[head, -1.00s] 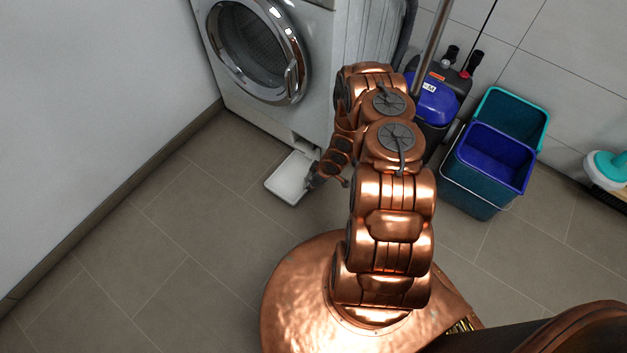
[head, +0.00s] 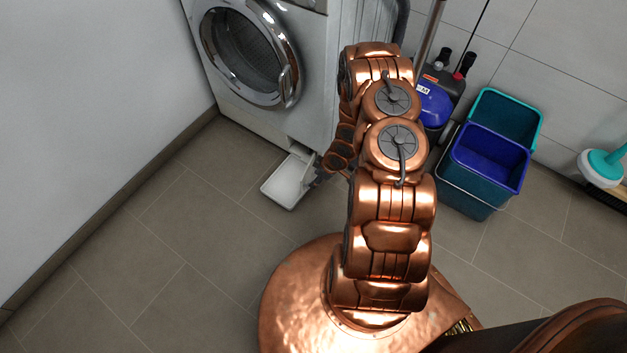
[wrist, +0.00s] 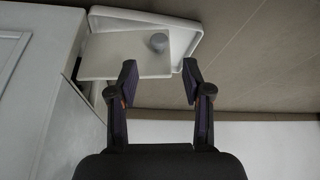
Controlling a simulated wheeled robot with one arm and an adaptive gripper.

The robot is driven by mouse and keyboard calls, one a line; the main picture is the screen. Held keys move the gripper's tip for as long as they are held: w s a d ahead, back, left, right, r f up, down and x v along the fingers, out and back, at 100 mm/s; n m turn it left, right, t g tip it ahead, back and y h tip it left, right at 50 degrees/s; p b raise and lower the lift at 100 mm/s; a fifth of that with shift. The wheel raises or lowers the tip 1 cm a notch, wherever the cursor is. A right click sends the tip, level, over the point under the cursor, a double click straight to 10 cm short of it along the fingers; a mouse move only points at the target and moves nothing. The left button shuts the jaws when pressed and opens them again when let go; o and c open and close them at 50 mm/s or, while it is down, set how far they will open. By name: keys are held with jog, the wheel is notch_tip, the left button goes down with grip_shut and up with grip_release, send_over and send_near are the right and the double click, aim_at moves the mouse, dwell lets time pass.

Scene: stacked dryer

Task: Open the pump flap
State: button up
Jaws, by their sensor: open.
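The white dryer (head: 262,118) stands at the top left with its round door shut. At its lower right corner a pale flap (wrist: 112,58) stands out from the body in the wrist view, with a grey round knob (wrist: 158,42) near its outer end. Behind it a shallow white rimmed tray (wrist: 190,28) rests on the floor; the tray (head: 287,184) also shows in the head view. My gripper (wrist: 159,74) is open and empty, its fingertips close to the flap's outer edge; contact cannot be told.
Blue and teal buckets (head: 486,158) stand right of my arm. A blue-and-black appliance (head: 436,100) stands behind it by the wall. A white wall (head: 85,110) bounds the left.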

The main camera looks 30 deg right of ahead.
jog(key=shift+v, duration=2.3)
jog(key=shift+r, duration=0.1)
jog(key=d+r+m+g+h+p, duration=0.15)
jog(key=r+p, duration=0.25)
jog(key=r, duration=0.7)
jog(key=w+d+r+m+h+p, duration=0.1)
jog(key=d+r+h+p, duration=0.15)
jog(key=r, duration=0.75)
jog(key=d+r+m+h+p, duration=0.1)
jog(key=d+r+h+p, duration=0.2)
jog(key=r, duration=0.8)
jog(key=s+a+r+m+g+p, duration=0.1)
jog(key=s+a+r+p, duration=0.15)
jog(key=r, duration=0.45)
jog(key=s+a+r+p, duration=0.1)
jog(key=s+r+p, duration=0.15)
jog(key=r, duration=0.45)
jog(key=s+a+r+m+g+p, duration=0.1)
jog(key=a+r+p, duration=0.15)
jog(key=r, duration=0.45)
jog(key=s+a+r+m+g+y+p, duration=0.1)
jog(key=s+a+r+y+p, duration=0.1)
jog(key=s+a+r+p, duration=0.4)
jog(key=s+a+r+m+g+y+p, duration=0.1)
jog(key=s+a+r+p, duration=0.5)
jog(key=s+a+r, duration=0.6)
jog(key=s+r+y, duration=0.1)
jog(key=s+r, duration=0.4)
jog(key=r, duration=0.1)
